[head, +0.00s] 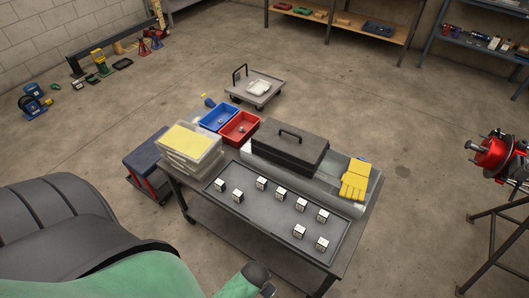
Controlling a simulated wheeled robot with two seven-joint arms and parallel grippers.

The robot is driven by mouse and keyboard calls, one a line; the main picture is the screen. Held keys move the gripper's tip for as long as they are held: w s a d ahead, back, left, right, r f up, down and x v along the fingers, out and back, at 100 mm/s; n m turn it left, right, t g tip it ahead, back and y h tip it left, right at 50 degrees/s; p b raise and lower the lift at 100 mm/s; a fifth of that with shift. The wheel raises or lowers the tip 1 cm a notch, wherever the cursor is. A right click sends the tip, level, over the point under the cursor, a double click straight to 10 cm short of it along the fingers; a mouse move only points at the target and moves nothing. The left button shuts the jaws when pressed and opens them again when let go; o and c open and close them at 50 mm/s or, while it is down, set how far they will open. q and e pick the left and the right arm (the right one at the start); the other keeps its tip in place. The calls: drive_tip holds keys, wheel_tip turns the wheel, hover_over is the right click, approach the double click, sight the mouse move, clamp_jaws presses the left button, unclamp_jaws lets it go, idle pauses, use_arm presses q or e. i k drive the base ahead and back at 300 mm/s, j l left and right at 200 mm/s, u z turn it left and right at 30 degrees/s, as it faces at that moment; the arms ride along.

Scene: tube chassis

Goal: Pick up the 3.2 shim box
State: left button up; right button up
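Several small dark shim boxes with white label faces stand apart on a shallow grey tray (268,222) along the front of the work cart. They include one at the left end (221,184), one near the middle (280,194) and one at the right front (322,243). Their numbers are too small to read, so I cannot tell which is the 3.2 shim box. A green arm part of mine with a dark end (258,277) shows at the bottom edge, left of the cart's front corner. No gripper fingers can be made out.
Behind the tray are a black toolbox (284,144), yellow gloves (355,180), blue (217,117) and red (240,127) bins and clear stacked containers with a yellow top (190,140). A red machine on a stand (492,158) is at right.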

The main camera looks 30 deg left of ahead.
sight(302, 204)
drive_tip(key=l+u, duration=0.3)
drive_tip(key=u, duration=0.15)
drive_tip(key=i+l+u, duration=0.1)
drive_tip(key=l+u, duration=0.35)
drive_tip(key=j, duration=0.1)
drive_tip(key=i, duration=0.05)
